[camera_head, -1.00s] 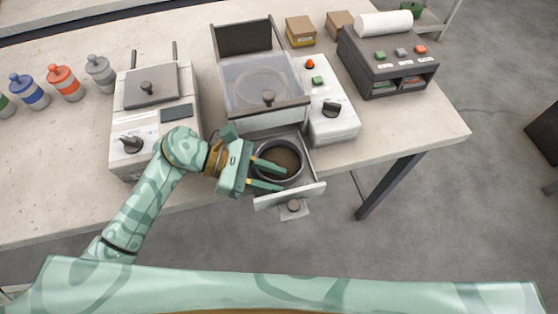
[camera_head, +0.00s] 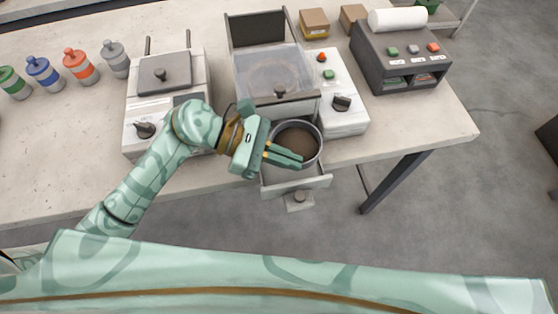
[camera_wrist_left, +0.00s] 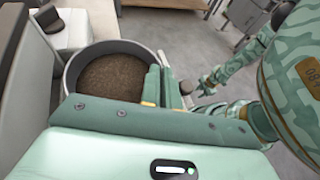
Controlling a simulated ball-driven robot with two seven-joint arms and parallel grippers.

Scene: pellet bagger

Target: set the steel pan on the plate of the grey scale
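The steel pan (camera_head: 297,143), round and holding brown pellets, is over the open drawer (camera_head: 303,187) of the middle machine. It also fills the left of the left wrist view (camera_wrist_left: 112,78). My left gripper (camera_head: 285,155) is shut on the pan's near wall, the fingers close together; the pan looks raised and level. I cannot surely name the grey scale; a pale device (camera_head: 135,112) at left has a grey square top (camera_head: 165,75), a dark display and a dial. My right gripper (camera_wrist_left: 207,85) seems to show small in the left wrist view, its fingers unclear.
The middle machine has a clear lid (camera_head: 268,72) and a white control box (camera_head: 345,120). A dark button unit (camera_head: 400,62) stands at right. Several coloured bottles (camera_head: 80,68) stand at far left. The table front (camera_head: 60,185) at left is clear.

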